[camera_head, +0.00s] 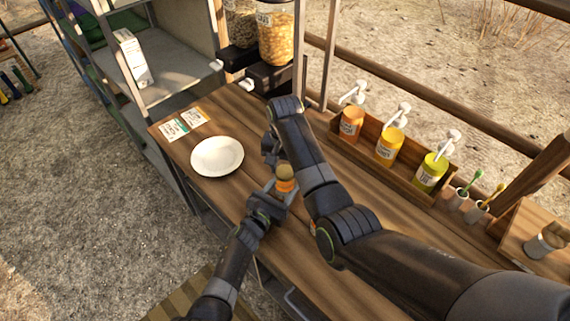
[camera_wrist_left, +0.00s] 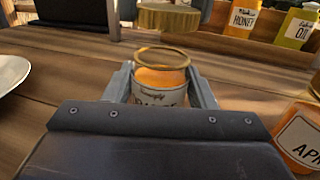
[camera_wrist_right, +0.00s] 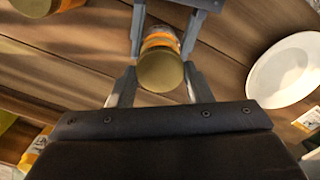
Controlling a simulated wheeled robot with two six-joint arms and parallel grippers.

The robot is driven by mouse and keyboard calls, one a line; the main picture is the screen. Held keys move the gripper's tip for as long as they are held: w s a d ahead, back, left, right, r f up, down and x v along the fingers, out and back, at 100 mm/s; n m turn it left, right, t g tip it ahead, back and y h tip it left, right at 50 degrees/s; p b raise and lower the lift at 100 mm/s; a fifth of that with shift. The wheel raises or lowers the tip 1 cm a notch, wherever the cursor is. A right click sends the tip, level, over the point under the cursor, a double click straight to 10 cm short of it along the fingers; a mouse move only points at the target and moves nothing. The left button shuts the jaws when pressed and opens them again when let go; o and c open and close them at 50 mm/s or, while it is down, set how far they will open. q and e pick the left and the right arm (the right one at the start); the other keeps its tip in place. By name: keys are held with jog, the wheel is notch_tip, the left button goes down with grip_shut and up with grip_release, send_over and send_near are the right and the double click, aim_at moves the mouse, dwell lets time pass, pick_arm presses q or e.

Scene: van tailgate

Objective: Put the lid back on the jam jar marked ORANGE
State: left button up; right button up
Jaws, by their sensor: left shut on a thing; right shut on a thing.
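A jam jar (camera_wrist_left: 160,92) with orange contents and an open gold-rimmed mouth stands upright between the fingers of my left gripper (camera_head: 272,190), which is shut on it. Its label shows only in part, and the word is mostly hidden. My right gripper (camera_wrist_right: 155,88) is shut on the gold lid (camera_wrist_right: 162,71). In the left wrist view the lid (camera_wrist_left: 168,18) hangs above the jar's mouth, with a small gap between them. A second jar (camera_wrist_left: 300,140), its label starting "AP", stands to the right in the left wrist view.
A white plate (camera_head: 217,156) lies left of the grippers, with cards (camera_head: 185,123) behind it. A wooden rack (camera_head: 405,175) of pump bottles and cups with brushes (camera_head: 470,200) line the table's back edge. Food dispensers (camera_head: 276,35) stand at the far end.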

jog(key=shift+f, duration=0.5)
jog(key=shift+f, duration=0.55)
jog(key=m, duration=1.4)
jog(key=shift+m, duration=0.3)
jog(key=m, duration=0.4)
jog(key=shift+m, duration=0.3)
jog(key=m, duration=0.6)
jog(key=shift+m, duration=0.4)
